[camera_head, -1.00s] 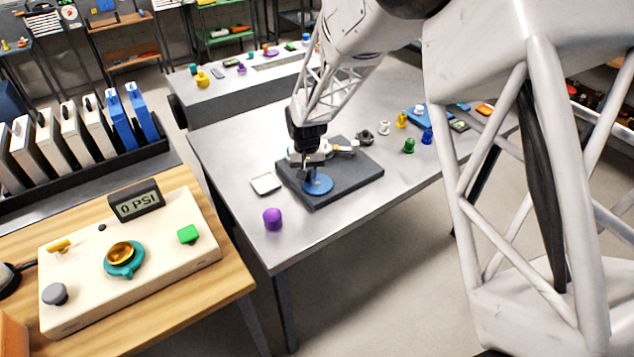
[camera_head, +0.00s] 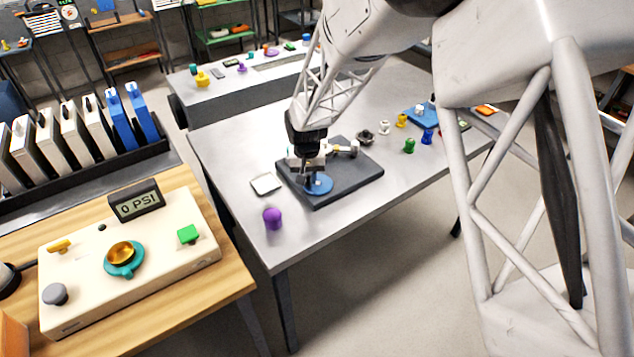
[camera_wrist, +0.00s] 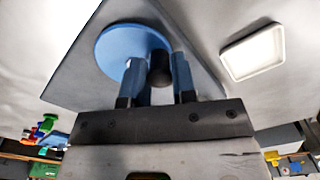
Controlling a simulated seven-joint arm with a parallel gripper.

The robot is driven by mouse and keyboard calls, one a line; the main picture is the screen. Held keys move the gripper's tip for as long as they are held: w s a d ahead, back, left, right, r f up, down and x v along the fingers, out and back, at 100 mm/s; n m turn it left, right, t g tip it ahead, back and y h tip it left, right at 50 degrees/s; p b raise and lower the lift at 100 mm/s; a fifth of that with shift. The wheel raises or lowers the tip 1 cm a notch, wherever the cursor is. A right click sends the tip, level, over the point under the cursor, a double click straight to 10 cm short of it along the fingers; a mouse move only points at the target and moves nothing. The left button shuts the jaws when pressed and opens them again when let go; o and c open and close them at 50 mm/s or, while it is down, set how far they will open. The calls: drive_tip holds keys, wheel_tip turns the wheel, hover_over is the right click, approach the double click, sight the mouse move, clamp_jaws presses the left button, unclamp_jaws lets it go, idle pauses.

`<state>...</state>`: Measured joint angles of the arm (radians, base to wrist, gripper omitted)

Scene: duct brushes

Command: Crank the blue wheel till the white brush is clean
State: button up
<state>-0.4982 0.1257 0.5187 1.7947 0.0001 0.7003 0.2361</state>
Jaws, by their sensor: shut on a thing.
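The blue wheel (camera_head: 319,186) lies flat on a dark grey base plate (camera_head: 345,183) on the metal table. It also shows in the wrist view (camera_wrist: 125,45), with a dark round knob (camera_wrist: 160,68) near its rim. My gripper (camera_wrist: 158,80) is shut on this knob, one finger on each side. In the head view my gripper (camera_head: 311,170) comes down over the wheel from above. A pale brush-like part (camera_head: 345,149) sticks out on the plate behind and right of the wheel. My gripper hides part of it, and I cannot tell its cleanliness.
A white square dish (camera_head: 265,184) lies left of the plate and a purple piece (camera_head: 272,218) in front of it. Several small coloured pieces stand to the right, including a green one (camera_head: 409,146). A control box (camera_head: 130,262) sits on the wooden table.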

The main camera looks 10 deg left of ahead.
sight(316, 190)
drive_tip(key=shift+s+d+f, duration=0.15)
drive_tip(key=shift+s+d, duration=0.05)
drive_tip(key=shift+s, duration=0.2)
drive_tip(key=shift+d, duration=0.1)
drive_tip(key=shift+s+d, duration=0.35)
drive_tip(key=shift+d, duration=0.1)
idle(0.3)
drive_tip(key=shift+d, duration=0.6)
drive_tip(key=shift+d+r, duration=0.15)
drive_tip(key=shift+r, duration=0.05)
